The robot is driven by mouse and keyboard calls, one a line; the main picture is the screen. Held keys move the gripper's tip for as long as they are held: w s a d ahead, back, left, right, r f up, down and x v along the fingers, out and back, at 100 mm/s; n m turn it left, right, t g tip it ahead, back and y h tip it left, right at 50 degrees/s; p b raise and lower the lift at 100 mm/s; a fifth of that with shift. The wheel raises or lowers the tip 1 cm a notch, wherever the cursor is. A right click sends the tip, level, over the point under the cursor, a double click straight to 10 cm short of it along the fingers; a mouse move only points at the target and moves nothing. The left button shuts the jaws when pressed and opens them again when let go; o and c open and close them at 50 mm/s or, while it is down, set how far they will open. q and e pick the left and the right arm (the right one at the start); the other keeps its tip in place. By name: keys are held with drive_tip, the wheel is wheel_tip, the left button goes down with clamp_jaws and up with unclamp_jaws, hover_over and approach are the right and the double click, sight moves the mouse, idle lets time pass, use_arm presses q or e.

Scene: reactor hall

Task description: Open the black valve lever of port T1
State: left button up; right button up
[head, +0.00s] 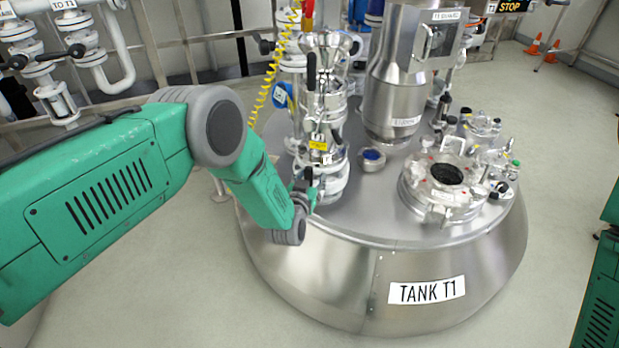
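The steel valve assembly (325,120) stands upright on the left part of the tank lid, with a small yellow label on it. A black upright handle (311,71), which looks like the valve lever, is on the left side of its upper part. My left gripper (305,188) is small and dark at the end of the green arm, beside the foot of the assembly and well below the black handle. Its fingers are too small and partly hidden to tell whether they are open, or whether they touch anything. My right gripper is out of view.
The round lid of the tank, labelled TANK T1 (427,290), carries a steel column (400,80), an open round port (443,180) and smaller fittings. A yellow coiled hose (270,80) hangs left of the assembly. Pipes line the left wall.

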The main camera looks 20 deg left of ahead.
use_arm(q)
drive_tip(key=shift+f, duration=0.1)
drive_tip(key=shift+s+a, duration=0.1)
drive_tip(key=shift+s, duration=0.2)
drive_tip(key=s+r, duration=0.2)
drive_tip(key=s, duration=0.9)
drive_tip(key=shift+s, duration=0.1)
